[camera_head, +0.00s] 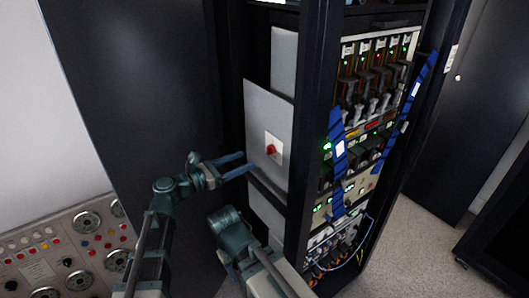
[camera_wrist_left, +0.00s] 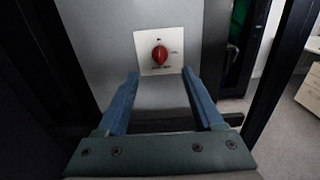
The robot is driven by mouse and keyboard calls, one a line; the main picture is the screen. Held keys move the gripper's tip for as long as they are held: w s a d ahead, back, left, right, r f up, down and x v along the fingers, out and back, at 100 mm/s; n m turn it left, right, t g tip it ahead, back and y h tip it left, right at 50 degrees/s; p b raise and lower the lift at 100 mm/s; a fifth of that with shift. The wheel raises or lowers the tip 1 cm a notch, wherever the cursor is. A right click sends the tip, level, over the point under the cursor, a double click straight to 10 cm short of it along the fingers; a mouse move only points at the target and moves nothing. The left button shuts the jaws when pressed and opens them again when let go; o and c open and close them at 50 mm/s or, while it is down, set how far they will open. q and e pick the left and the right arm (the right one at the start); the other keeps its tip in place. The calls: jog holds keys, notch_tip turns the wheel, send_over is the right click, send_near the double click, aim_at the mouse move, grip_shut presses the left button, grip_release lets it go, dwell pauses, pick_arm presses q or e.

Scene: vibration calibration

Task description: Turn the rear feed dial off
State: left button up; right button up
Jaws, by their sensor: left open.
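The rear feed dial (camera_head: 271,149) is a red knob on a white square plate, set on a grey panel (camera_head: 262,110) at the side of the dark rack. In the left wrist view the dial (camera_wrist_left: 160,54) lies ahead, just beyond and between the fingertips. My left gripper (camera_head: 245,163) is open and empty, its blue fingers pointing at the panel, a little left of and below the dial. It also shows in the left wrist view (camera_wrist_left: 159,74). The fingers do not touch the dial. My right arm shows at the bottom middle; I cannot make out its fingers.
The rack front (camera_head: 370,130) has several modules, cables and blue straps to the right. A dark rack post (camera_head: 312,130) stands between panel and front. A control panel (camera_head: 70,245) with dials and buttons is at lower left. Grey floor (camera_head: 410,245) is free at right.

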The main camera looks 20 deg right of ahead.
aim_at(267, 151)
pick_arm(q)
jog(key=x, duration=0.8)
jog(key=shift+w+d+f, duration=0.1)
jog(key=shift+w+d, duration=0.05)
jog(key=shift+d, duration=0.25)
grip_shut()
